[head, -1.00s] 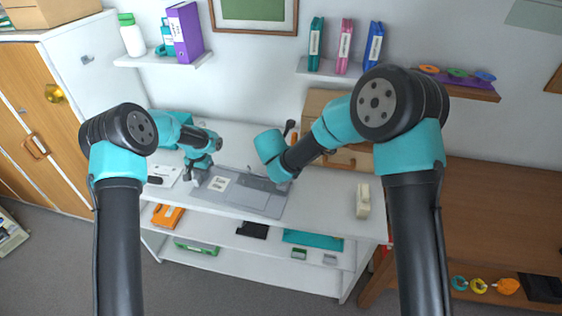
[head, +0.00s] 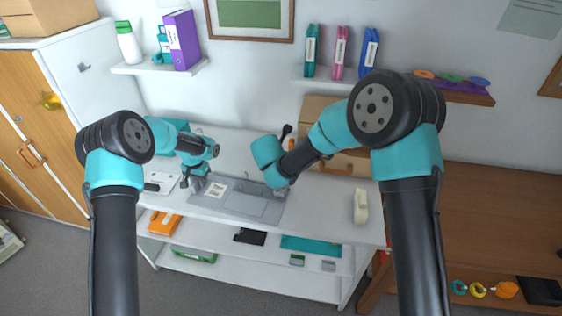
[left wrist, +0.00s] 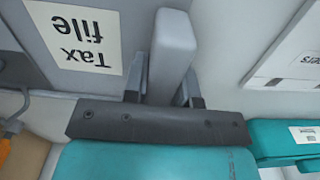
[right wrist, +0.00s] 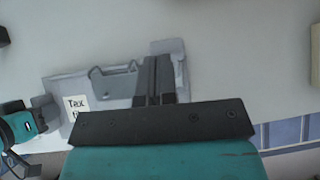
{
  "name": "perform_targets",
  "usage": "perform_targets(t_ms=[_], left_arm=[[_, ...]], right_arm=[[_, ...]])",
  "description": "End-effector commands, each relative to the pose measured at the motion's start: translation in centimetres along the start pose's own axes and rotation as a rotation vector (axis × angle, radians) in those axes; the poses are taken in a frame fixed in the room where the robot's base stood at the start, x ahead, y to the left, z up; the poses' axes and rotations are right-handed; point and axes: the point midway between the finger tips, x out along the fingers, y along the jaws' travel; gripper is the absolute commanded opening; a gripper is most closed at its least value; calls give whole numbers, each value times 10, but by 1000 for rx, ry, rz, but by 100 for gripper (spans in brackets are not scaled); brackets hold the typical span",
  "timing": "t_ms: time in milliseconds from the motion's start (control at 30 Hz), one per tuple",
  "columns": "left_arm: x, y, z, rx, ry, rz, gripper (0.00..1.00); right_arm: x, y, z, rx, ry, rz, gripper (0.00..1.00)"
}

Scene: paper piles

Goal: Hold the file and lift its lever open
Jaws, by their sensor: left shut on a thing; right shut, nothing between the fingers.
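The grey file (head: 232,207) lies open on the white desk, with a white "Tax file" label (left wrist: 72,38) on its left part. My left gripper (head: 190,183) is at the file's left end. In the left wrist view its fingers (left wrist: 165,88) are shut on a light grey block at the file's edge. A thin grey looped lever mechanism (right wrist: 112,72) shows on the file in the right wrist view. My right gripper (right wrist: 153,62) is shut and empty over the file's right part, right of the loop. Whether its tips touch anything is unclear; my arm hides them in the head view.
A tape dispenser (head: 360,206) stands at the desk's right. A white labelled item (head: 165,181) lies left of the file. A wooden drawer box (head: 340,160) stands behind my right arm. The desk between file and dispenser is clear.

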Motion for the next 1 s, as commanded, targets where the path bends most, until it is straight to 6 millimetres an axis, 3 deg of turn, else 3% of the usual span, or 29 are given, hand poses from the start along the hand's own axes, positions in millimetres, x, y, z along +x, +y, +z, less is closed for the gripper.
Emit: perform_targets(t_ms=[167, 600, 800, 1000], left_arm=[[0, 0, 0, 0, 0, 0, 0], [0, 0, 0, 0, 0, 0, 0], [0, 0, 0, 0, 0, 0, 0], [0, 0, 0, 0, 0, 0, 0]], right_arm=[[-26, 0, -12, -1, -1, 1, 0], [-102, 0, 17, 1, -3, 2, 0], [-117, 0, 22, 1, -1, 0, 0], [-118, 0, 22, 1, 0, 0, 0]])
